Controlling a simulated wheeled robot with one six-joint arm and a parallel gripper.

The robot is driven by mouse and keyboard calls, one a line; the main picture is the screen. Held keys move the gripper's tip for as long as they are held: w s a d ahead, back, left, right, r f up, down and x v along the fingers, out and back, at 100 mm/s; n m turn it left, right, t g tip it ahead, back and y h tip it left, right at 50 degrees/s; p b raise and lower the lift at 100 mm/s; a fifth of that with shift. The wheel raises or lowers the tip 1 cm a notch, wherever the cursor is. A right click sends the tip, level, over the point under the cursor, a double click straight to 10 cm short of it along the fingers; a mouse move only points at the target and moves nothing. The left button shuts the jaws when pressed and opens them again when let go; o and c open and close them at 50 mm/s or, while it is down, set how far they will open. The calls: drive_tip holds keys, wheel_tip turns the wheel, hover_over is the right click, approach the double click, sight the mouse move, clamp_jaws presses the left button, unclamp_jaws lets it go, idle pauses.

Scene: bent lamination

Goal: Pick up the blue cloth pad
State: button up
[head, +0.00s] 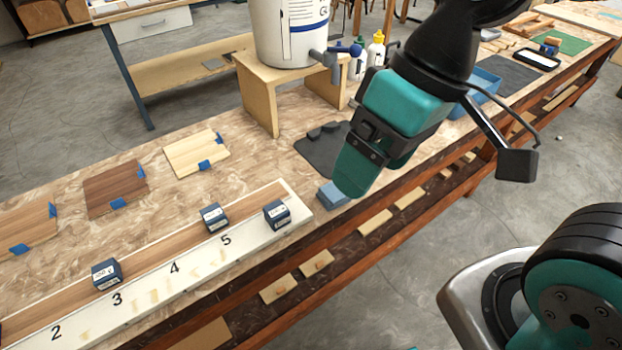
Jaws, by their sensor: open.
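The blue cloth pad (331,195) looks like a small blue block. It lies on the worktable near its front edge, just right of the numbered white board's end. My gripper (352,186) is teal and black and points down over the pad's right side, hiding part of it. The jaws are open, with nothing visibly held. I cannot tell from this view whether the fingertips touch the pad.
A dark grey mat (322,148) lies behind the pad. A wooden stand (262,95) carries a white bucket (290,30) with a tap. Small dark blue boxes (277,214) sit on the numbered board (170,290). A blue tray (487,80) stands right of my arm.

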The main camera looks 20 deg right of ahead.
drive_tip(key=shift+o, duration=0.3)
drive_tip(key=w+d+f+m+h+b, duration=0.1)
drive_tip(key=w+f+m, duration=0.3)
drive_tip(key=w+m, duration=0.5)
drive_tip(key=shift+w+d+h+b, duration=0.15)
drive_tip(key=shift+d+h+b, duration=0.1)
drive_tip(key=shift+h+b, duration=0.15)
drive_tip(key=m+h+b, duration=0.1)
drive_tip(key=m+h, duration=0.1)
drive_tip(key=m, duration=1)
hover_over(335, 190)
wheel_tip(335, 190, down, 17)
drive_tip(key=shift+r, duration=0.1)
drive_tip(key=shift+f, duration=3.05)
drive_tip(key=shift+c, duration=0.4)
drive_tip(key=c, duration=0.9)
